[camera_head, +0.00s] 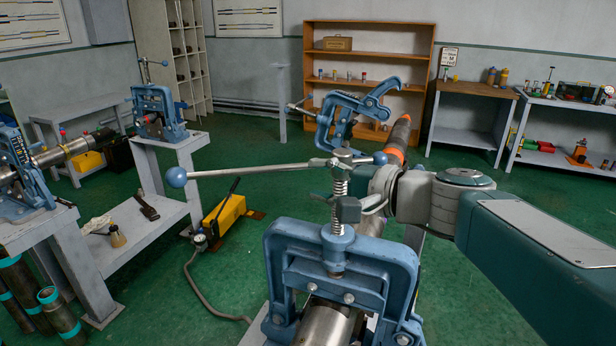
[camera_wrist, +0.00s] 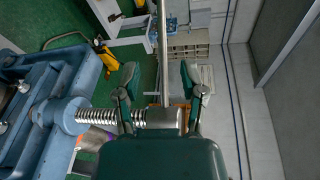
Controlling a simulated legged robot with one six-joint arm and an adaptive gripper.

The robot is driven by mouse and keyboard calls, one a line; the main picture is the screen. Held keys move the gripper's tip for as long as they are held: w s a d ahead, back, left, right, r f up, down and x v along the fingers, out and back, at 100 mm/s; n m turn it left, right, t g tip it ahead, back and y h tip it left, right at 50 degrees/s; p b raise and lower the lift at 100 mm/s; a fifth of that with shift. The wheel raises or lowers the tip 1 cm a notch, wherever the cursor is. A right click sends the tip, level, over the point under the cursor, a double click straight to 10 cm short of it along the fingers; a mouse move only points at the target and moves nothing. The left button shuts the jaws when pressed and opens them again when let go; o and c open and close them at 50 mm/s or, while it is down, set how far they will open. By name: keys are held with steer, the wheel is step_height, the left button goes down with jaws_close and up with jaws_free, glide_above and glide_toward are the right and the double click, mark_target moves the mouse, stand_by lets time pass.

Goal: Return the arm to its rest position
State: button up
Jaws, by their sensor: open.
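My arm comes in from the right in the head view. My gripper (camera_head: 336,203) is at the screw of the nearest blue pipe vise (camera_head: 290,250), partly hidden by it. In the wrist view my gripper (camera_wrist: 160,84) is open, its two dark green fingers spread. The vise's handle bar (camera_wrist: 163,45) runs between the fingers with a gap on each side. The threaded screw (camera_wrist: 100,116) and its grey head (camera_wrist: 164,118) lie close in front of the palm. The near vise's yoke stands upright over a metal pipe (camera_head: 325,325).
The handle (camera_head: 250,168) sticks out left, with ball ends. Behind it stand a second blue vise (camera_head: 345,118) with its hook raised and an orange-ended pipe (camera_head: 399,135). A yellow pump (camera_head: 224,215) sits on the floor. Left is a bench (camera_head: 160,215) with vises. Green floor is open at centre-left.

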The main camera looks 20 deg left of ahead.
steer(key=s+d+f+n+h, duration=0.1)
steer(key=s+d+f+h, duration=0.4)
steer(key=d, duration=0.4)
steer(key=s+d+f+n+h, duration=0.2)
steer(key=s+d+f+h, duration=0.3)
steer(key=d+f, duration=0.2)
steer(key=s+d+f+n+h, duration=0.2)
steer(key=s+d+f+h, duration=0.3)
steer(key=d, duration=0.6)
steer(key=shift+s+d+f+t+h, duration=0.35)
steer(key=shift+s+f, duration=0.2)
steer(key=shift+f, duration=0.4)
